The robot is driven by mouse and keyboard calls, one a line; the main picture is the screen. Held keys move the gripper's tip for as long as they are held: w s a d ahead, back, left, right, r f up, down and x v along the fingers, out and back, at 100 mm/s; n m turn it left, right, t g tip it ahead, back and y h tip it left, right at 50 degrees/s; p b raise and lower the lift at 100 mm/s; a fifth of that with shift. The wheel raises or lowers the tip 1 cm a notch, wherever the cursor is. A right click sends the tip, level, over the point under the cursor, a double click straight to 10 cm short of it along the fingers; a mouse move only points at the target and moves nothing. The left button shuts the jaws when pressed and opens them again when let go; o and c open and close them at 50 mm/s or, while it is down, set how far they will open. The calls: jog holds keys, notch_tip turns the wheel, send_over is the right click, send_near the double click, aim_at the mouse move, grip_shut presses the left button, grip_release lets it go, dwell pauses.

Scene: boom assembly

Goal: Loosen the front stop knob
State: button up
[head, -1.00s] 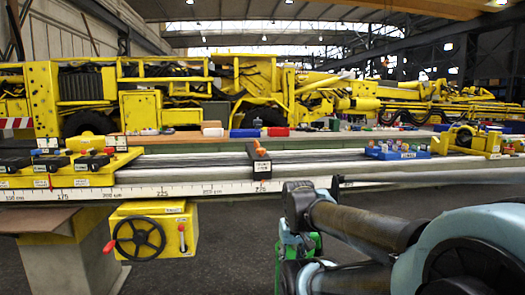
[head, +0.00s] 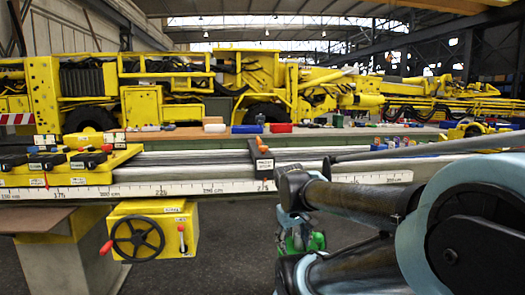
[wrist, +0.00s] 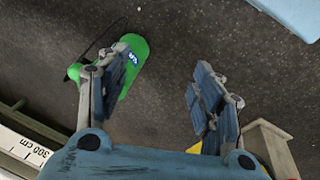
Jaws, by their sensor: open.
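An orange knob (head: 262,143) sits on top of a black stop block (head: 263,163) with a white label, in the head view. The block stands upright on the rail above the white measuring scale (head: 200,188). Whether this is the front stop is not readable from its label. My gripper (wrist: 160,75) is open and empty in the wrist view, its two fingers wide apart over dark floor. The knob does not show in the wrist view. In the head view my arm is to the right of the stop block and lower, its end by the rail's front side.
A yellow box with a black handwheel (head: 138,238) hangs below the rail at left. Yellow clamps with black blocks (head: 68,160) stand on the rail's left end. A green object (wrist: 133,62) shows beside the left finger. Open floor (head: 235,250) lies in front.

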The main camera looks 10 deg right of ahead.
jog(key=w+d+r+n+t+h, duration=0.1)
jog(key=w+d+r+n+h, duration=0.15)
jog(key=w, duration=0.35)
jog(key=w+d+r+n+t+h, duration=0.1)
jog(key=w+r+n+h, duration=0.1)
jog(key=w+r+n, duration=0.3)
jog(key=n+t+h, duration=0.7)
jog(key=n+t, duration=0.2)
jog(key=n, duration=0.8)
send_near(260, 148)
jog(key=x, duration=1.2)
jog(key=shift+w+d, duration=0.1)
jog(key=shift+d, duration=0.2)
jog(key=c, duration=1)
